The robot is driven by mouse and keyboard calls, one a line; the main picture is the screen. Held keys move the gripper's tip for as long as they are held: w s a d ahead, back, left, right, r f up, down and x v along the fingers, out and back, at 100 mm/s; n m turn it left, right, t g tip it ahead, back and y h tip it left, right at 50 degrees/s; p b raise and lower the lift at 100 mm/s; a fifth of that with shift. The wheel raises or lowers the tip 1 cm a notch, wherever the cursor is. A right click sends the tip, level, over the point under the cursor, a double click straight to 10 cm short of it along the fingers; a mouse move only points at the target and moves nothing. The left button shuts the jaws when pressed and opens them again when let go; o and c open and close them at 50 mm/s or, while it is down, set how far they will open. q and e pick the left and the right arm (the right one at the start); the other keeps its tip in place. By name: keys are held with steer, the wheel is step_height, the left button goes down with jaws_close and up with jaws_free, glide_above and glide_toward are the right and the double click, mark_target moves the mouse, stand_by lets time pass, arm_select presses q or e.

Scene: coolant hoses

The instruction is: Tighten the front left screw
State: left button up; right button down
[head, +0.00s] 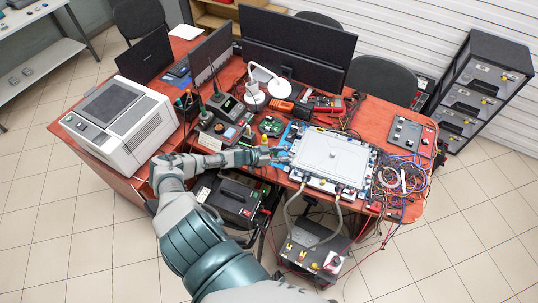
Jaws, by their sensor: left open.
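A white flat unit (335,155) with a raised lid and connectors along its edges lies on the red-brown desk. Two grey coolant hoses (289,215) hang from fittings at its front edge and run down to a dark box (315,250) on the floor. My left gripper (284,155) is at the unit's left edge, with its arm coming in from below. It is open; I cannot tell whether it touches the unit. The front left screw is too small to make out. My right gripper is not in view.
A large white instrument (120,125) stands at the desk's left. Monitors (295,45), a soldering station (228,107) and small tools crowd the back. Tangled wires (402,180) lie right of the unit. A black case (236,198) is below the desk's front edge.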

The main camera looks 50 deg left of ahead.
arm_select(q)
steer(key=v, duration=0.8)
steer(key=shift+s+a, duration=0.1)
